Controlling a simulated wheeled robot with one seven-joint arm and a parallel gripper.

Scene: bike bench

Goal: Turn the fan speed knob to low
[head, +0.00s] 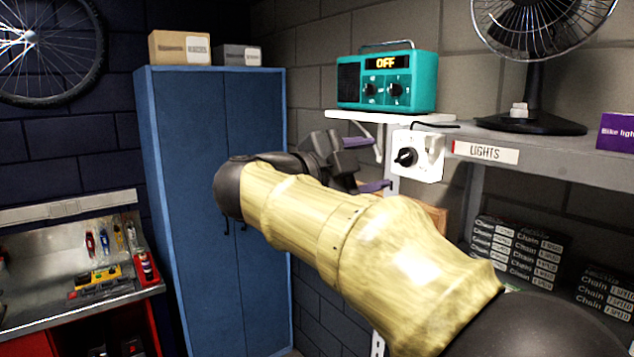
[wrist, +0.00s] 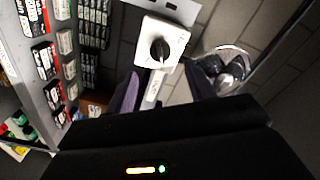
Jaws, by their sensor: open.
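A white control box (head: 429,170) hangs at the shelf's front edge, with a black round knob (head: 405,157) on its face and a light switch-like part to the knob's right. The markings around the knob are too small to read. The box (wrist: 177,32) and knob (wrist: 160,50) also show in the wrist view, just beyond the fingertips. A black desk fan (head: 535,122) stands on the shelf above. My gripper (head: 380,163) is open and empty, left of the box. In the wrist view my gripper's (wrist: 162,85) purple fingers are spread apart, with the knob ahead of the gap between them.
A teal radio reading OFF (head: 415,98) sits on a white bracket shelf (head: 345,117) above the gripper. A LIGHTS label (head: 486,152) is right of the box. Chain boxes (head: 518,250) fill the lower shelf. A blue cabinet (head: 185,180) stands behind my arm.

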